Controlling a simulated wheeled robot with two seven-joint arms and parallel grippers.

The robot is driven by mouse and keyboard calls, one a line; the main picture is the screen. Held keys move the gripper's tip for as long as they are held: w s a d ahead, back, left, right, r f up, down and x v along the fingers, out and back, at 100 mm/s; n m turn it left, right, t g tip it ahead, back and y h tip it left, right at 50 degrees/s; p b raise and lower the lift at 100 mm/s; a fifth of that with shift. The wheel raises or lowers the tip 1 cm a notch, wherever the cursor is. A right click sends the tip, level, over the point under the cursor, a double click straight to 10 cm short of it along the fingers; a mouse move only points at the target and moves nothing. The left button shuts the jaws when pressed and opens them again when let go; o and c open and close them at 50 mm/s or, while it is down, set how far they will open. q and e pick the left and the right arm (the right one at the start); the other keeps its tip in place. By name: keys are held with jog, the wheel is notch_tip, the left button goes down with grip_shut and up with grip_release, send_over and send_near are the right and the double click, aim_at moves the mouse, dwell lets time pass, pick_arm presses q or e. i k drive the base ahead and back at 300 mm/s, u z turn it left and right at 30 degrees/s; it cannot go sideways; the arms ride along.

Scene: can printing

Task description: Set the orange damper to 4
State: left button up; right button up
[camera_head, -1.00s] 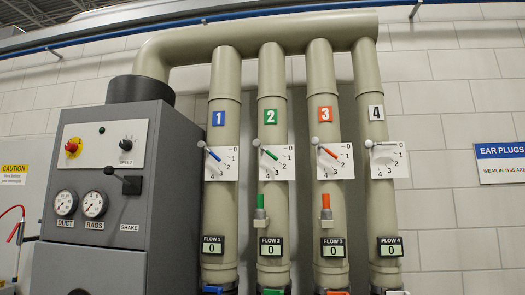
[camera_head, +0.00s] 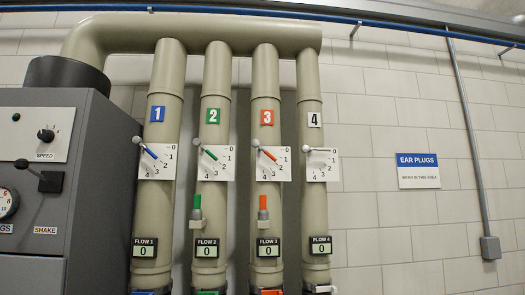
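The orange damper is on the third pipe (camera_head: 265,215), under an orange 3 label (camera_head: 266,117). Its orange lever (camera_head: 269,155) turns on a round pivot at the upper left of a white dial plate (camera_head: 272,172). The dial runs from 0 at the right to 4 at the bottom. The lever slopes down to the right, around 1 to 2; the exact reading is too small to tell. The flow display (camera_head: 268,250) below reads 0. Neither of my grippers is in view.
Similar pipes stand beside it: blue 1 (camera_head: 156,215), green 2 (camera_head: 211,225) and white 4 (camera_head: 316,215). A grey machine (camera_head: 100,195) with a black handle (camera_head: 50,182) stands at the left.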

aim_at(255, 143)
jog(key=z, duration=1.5)
jog(key=i, duration=0.95)
jog(key=u, duration=2.9)
